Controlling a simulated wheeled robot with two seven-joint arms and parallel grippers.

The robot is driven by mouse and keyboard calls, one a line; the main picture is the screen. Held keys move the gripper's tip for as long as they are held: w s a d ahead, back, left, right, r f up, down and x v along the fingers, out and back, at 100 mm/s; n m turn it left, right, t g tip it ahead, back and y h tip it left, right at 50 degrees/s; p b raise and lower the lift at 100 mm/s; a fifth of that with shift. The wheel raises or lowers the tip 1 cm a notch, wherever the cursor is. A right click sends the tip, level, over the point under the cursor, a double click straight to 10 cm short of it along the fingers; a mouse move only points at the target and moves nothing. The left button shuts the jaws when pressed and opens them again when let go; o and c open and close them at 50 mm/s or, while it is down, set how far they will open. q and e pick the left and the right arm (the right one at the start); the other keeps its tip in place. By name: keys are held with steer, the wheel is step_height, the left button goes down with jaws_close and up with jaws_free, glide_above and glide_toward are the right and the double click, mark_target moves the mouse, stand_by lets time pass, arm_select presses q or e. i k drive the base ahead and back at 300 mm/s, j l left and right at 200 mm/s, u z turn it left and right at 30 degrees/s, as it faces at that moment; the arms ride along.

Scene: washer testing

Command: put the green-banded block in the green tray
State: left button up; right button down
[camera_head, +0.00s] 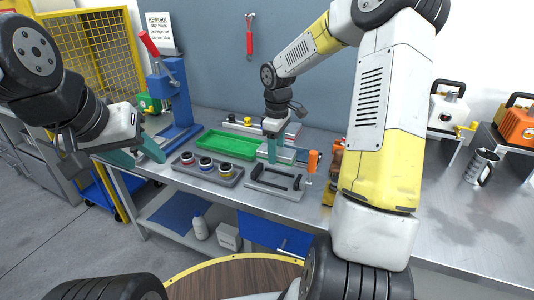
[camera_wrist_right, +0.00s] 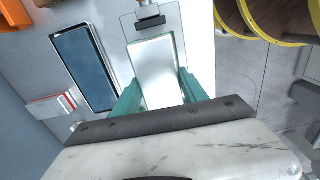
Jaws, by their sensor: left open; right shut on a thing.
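The green tray (camera_head: 228,145) lies on the bench, left of my right gripper. My right gripper (camera_head: 272,152) points down just beyond the tray's right end. In the right wrist view its two teal fingers (camera_wrist_right: 160,95) stand on either side of a pale rectangular block (camera_wrist_right: 153,68) with a thin green line at its far edge. My left gripper (camera_head: 138,154) is open and empty at the bench's left end, near the blue press.
A dark holder (camera_head: 237,181) with several banded round parts sits in front of the tray. The blue press (camera_head: 181,132) stands at the left.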

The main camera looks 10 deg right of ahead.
mark_target(230, 146)
steer(key=i+j, duration=0.7)
steer(key=i, duration=0.15)
